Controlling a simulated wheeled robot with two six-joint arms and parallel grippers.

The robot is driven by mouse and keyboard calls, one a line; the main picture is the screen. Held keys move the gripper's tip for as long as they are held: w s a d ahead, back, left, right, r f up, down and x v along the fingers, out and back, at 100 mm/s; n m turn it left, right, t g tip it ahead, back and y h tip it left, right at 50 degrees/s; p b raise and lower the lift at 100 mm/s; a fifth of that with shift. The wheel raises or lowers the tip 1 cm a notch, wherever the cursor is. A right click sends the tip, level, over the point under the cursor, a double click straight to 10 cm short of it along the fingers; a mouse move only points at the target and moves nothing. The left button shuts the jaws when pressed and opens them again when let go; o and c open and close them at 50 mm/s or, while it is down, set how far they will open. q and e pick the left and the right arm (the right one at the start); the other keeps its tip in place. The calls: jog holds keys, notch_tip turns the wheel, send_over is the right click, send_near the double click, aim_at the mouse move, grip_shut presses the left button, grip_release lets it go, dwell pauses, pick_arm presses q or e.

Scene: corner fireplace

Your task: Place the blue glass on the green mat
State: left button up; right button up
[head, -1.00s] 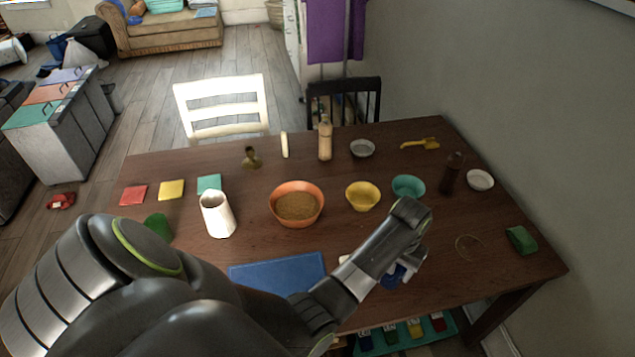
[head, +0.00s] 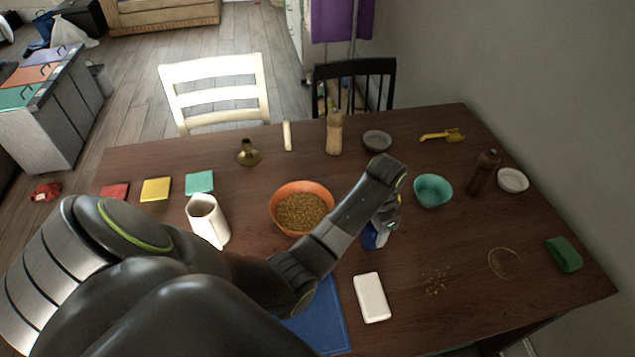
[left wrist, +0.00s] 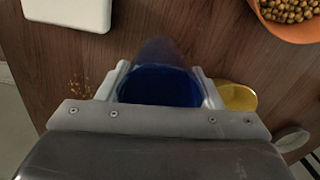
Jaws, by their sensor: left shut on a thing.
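The blue glass (head: 371,240) is held by my left gripper (head: 381,228), right of the orange bowl. In the left wrist view the blue glass (left wrist: 158,88) sits between the two fingers of my left gripper (left wrist: 163,80), which are closed on it. I cannot tell how far it is above the table. The green mat (head: 199,183) is a small flat square at the left back of the table, beside a yellow and a red one. It looks bare. My right gripper is not in view.
A white pitcher (head: 207,222) and the orange bowl (head: 301,187) of brown pieces stand between glass and green mat. A brass-coloured vessel (head: 248,153) is right of the mat. A white block (head: 371,297) and blue board (head: 330,318) lie in front.

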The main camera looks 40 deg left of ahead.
pick_arm(q)
jog(key=w+a+r+m, duration=0.2)
jog(key=a+r+m, duration=0.3)
jog(key=a+m, duration=0.7)
jog(key=d+f+m, duration=0.1)
jog(key=f, duration=0.2)
jog(key=d+f+m, duration=0.1)
jog(key=f, duration=0.2)
jog(key=d+f+m+p, duration=0.1)
jog(key=f, duration=0.2)
jog(key=shift+s+d+f, duration=0.15)
jog(key=shift+s+f, duration=0.1)
jog(key=o, duration=1.1)
jog(key=shift+f, duration=0.15)
